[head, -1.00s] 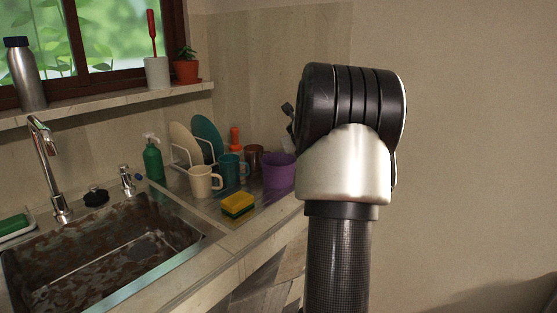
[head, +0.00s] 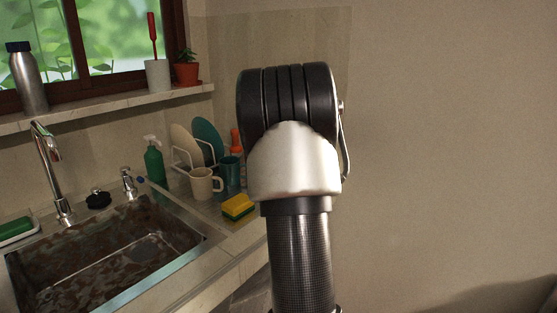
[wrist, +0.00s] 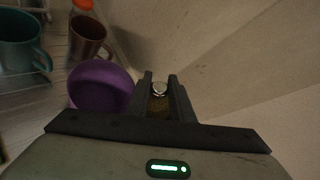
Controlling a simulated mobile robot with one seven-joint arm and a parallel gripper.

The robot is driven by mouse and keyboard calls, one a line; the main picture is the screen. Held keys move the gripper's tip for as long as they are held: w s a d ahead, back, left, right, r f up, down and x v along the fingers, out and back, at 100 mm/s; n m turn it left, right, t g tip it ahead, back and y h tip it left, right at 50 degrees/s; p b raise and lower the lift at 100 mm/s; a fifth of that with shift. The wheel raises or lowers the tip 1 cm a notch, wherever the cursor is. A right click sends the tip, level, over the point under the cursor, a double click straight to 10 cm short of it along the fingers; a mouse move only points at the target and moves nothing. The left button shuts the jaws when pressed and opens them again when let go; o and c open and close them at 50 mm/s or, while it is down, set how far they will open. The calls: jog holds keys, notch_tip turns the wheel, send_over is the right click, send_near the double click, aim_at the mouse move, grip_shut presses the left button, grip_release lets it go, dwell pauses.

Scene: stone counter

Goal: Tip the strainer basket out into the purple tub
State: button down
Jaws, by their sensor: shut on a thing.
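In the wrist view my gripper (wrist: 160,80) is shut on the strainer basket (wrist: 159,89). Only a small shiny metal part and a brownish patch of it show between the fingers; whether it holds anything I cannot tell. The purple tub (wrist: 98,88) is just left of the fingers in the wrist view, its round mouth partly cut off by the gripper body. The basket appears beside the tub's mouth, not over it. In the head view my arm hides the tub, the basket and my gripper.
A brown mug (wrist: 88,32) and a teal mug (wrist: 18,45) stand close to the tub. The head view shows a cream mug (head: 201,187), a yellow-green sponge (head: 238,208), a dish rack with plates (head: 207,138) and a dirty sink (head: 110,250). A bare wall is at right.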

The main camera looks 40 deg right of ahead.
jog(key=shift+w+a+r+p, duration=0.15)
jog(key=shift+w+a+p, duration=0.1)
jog(key=shift+p, duration=0.25)
jog(key=shift+w+a+r+n+p, duration=0.15)
jog(key=shift+w+a+n+p, duration=0.3)
jog(key=shift+p, duration=1.2)
jog(key=shift+f+g+h+p, duration=0.25)
jog(key=shift+g+h+p, duration=0.05)
jog(key=shift+p, duration=0.1)
jog(key=shift+w+a+f+n+h+p, duration=0.35)
jog(key=shift+f+n+p, duration=0.15)
jog(key=shift+p, duration=1.1)
jog(key=shift+w+a+n+g+h+p, duration=0.3)
jog(key=shift+n+g+p, duration=0.25)
jog(key=shift+p, duration=2.4)
jog(key=shift+w+a+n+g+h+p, duration=0.3)
jog(key=shift+n+p, duration=0.4)
jog(key=shift+p, duration=2.2)
jog(key=shift+w+a+n+g+h+p, duration=0.2)
jog(key=shift+w+n+g+h+p, duration=0.3)
jog(key=shift+p, duration=2.15)
